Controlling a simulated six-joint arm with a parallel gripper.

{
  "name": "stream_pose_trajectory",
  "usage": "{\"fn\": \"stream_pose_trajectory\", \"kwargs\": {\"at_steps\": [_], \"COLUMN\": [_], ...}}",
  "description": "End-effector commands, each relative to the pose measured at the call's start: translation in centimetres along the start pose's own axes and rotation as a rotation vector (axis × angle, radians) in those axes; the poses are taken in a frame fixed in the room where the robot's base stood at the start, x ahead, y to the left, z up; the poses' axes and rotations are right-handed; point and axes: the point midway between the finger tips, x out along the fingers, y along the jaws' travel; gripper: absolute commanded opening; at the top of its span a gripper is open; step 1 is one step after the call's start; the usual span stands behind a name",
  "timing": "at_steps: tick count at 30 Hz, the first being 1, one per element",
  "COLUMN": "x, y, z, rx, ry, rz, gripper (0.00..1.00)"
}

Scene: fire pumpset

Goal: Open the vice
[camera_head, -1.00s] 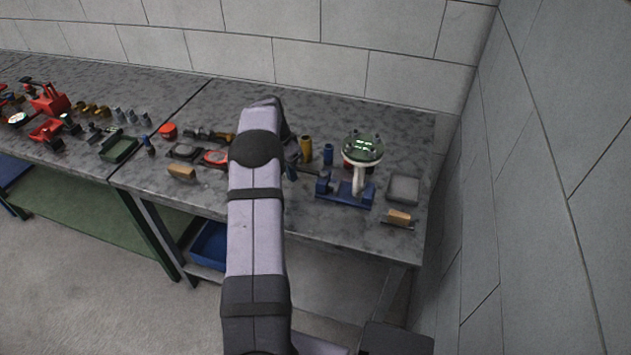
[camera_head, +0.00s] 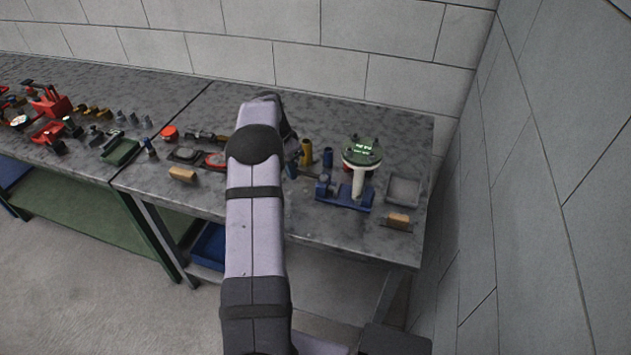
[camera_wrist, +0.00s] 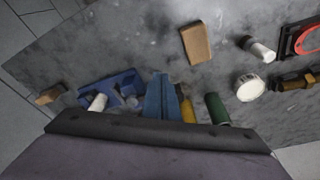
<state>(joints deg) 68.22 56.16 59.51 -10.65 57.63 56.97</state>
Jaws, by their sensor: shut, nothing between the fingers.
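The blue vice (camera_head: 345,199) stands on the right-hand bench, near its front edge. In the wrist view its blue body (camera_wrist: 122,78) shows left of my gripper. A device with a green, lit round head (camera_head: 362,151) and a white stem (camera_head: 358,182) stands upright at the vice; I cannot tell how tightly it is held. My gripper (camera_wrist: 162,82) is shut and empty, its blue-grey fingers beside the vice's handle end, apparently apart from it. In the head view my arm largely hides the gripper. Contact with the handle cannot be made out.
A yellow bottle (camera_head: 306,151) and a blue cylinder (camera_head: 328,156) stand behind the vice. A grey tray (camera_head: 403,190) and a wooden-backed brush (camera_head: 398,218) lie to its right, near the wall. Another wooden block (camera_head: 182,174) lies left of my arm.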

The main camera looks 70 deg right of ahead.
Motion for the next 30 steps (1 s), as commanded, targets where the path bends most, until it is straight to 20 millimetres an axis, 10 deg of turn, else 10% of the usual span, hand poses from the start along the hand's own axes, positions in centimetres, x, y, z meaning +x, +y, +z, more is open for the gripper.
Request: {"fn": "stream_pose_trajectory", "kwargs": {"at_steps": [30], "x": [-4.0], "y": [0.0], "z": [-0.8], "rx": [0.000], "ry": [0.000], "rz": [0.000], "gripper": [0.00]}}
